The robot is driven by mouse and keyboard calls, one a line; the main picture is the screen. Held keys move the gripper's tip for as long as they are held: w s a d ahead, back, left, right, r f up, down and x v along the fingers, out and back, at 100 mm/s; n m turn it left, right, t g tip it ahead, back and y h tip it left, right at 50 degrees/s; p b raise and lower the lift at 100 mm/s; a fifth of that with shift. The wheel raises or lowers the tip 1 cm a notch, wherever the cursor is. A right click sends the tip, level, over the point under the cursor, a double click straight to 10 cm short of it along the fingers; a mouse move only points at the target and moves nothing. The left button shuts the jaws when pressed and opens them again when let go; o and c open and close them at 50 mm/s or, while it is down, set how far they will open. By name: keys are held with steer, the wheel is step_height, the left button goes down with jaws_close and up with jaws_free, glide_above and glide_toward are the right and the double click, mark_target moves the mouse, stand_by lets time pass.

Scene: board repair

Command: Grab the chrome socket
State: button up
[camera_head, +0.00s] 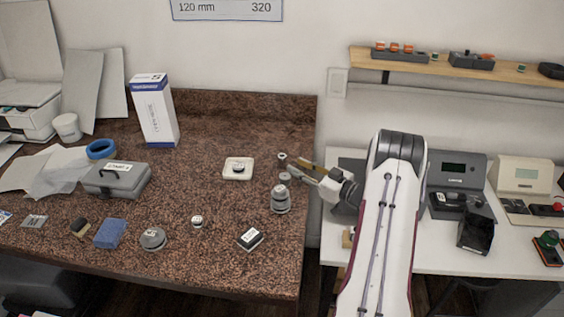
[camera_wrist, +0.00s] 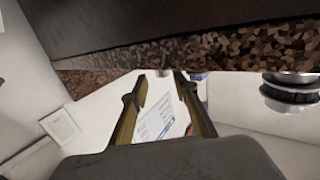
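A small shiny grey cylinder (camera_head: 282,158), which looks like the chrome socket, stands near the right edge of the brown speckled counter (camera_head: 225,200). My gripper (camera_head: 296,166) is just right of it, reaching in from the right, with its fingers apart. In the wrist view the two brown fingers (camera_wrist: 160,77) are spread with a gap between them. A small grey piece (camera_wrist: 163,72) shows past the gap at the counter edge; it may be the socket. I see no contact with it.
A grey disc (camera_head: 285,176) and a stacked grey metal piece (camera_head: 280,200) stand close by, toward the front. A grey toolbox (camera_head: 117,181) and white box (camera_head: 155,112) are farther left.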

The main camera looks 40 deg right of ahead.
mark_target(285, 160)
steer(key=shift+r+x, duration=0.15)
steer(key=shift+x, duration=1.15)
steer(key=shift+r+x, duration=0.1)
steer(key=shift+x, duration=1.2)
steer(key=shift+a, duration=0.2)
jaws_close()
